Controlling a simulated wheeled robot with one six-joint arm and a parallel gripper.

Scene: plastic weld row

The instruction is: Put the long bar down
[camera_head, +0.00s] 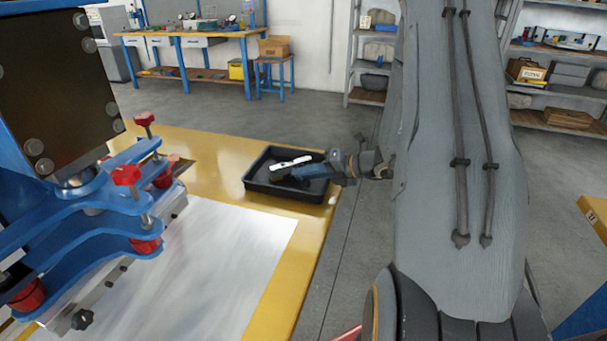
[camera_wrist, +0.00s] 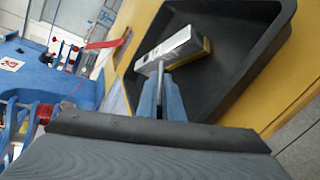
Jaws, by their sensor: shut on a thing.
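The long bar (camera_head: 291,163) is a slim, pale silver piece held over the black tray. In the wrist view the bar (camera_wrist: 172,50) shows a bright metal face with a yellowish strip along one edge. My gripper (camera_head: 285,172) reaches in from the right, over the tray's right rim, and is shut on the bar. Its blue fingers (camera_wrist: 162,98) also show in the wrist view, meeting the bar near its middle. The bar appears to be within the tray's outline; I cannot tell whether it touches the tray floor.
The black tray (camera_head: 258,186) stands on the yellow table (camera_head: 222,150) near its right edge. A blue clamp fixture with red knobs (camera_head: 126,175) stands at the left, beside a white sheet (camera_head: 215,250). Open floor lies right of the table. Shelves and a workbench stand further back.

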